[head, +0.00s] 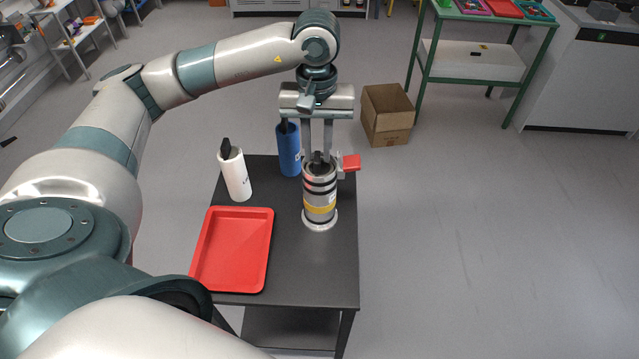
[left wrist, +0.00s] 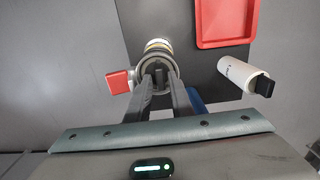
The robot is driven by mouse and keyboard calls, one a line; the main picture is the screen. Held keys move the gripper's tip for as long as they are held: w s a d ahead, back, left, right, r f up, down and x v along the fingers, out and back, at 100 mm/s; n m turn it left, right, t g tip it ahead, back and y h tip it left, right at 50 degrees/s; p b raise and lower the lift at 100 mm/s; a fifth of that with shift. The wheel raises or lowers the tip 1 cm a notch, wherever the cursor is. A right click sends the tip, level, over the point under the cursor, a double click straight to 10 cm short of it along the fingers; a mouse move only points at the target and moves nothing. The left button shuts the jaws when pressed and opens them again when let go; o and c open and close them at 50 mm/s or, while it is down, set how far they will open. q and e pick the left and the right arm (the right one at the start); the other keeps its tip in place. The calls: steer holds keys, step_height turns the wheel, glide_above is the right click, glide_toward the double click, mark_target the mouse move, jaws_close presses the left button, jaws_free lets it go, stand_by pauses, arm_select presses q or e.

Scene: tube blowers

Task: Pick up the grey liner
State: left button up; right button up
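A grey metal cylinder (head: 320,192) with dark rings and a yellow band stands upright on a round base on the dark table. A black tab (head: 317,160) sticks up at its top; I take it as the grey liner's tab, the liner itself being mostly hidden inside. My left gripper (head: 318,150) points down over it, one finger on each side of the tab. The left wrist view also shows the tab (left wrist: 157,74) between the fingertips (left wrist: 159,82); whether they touch it I cannot tell. My right gripper is not in view.
A white bottle-like liner (head: 235,173) and a blue one (head: 288,150) with black tabs stand on the table (head: 290,245). A red tray (head: 232,250) lies front left. A red block (head: 351,162) juts from the cylinder's right. A cardboard box (head: 388,115) is on the floor behind.

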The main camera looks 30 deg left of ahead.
arm_select(q)
steer(key=shift+f, duration=0.75)
steer(key=shift+c, duration=0.3)
jaws_close()
steer(key=shift+r, duration=0.1)
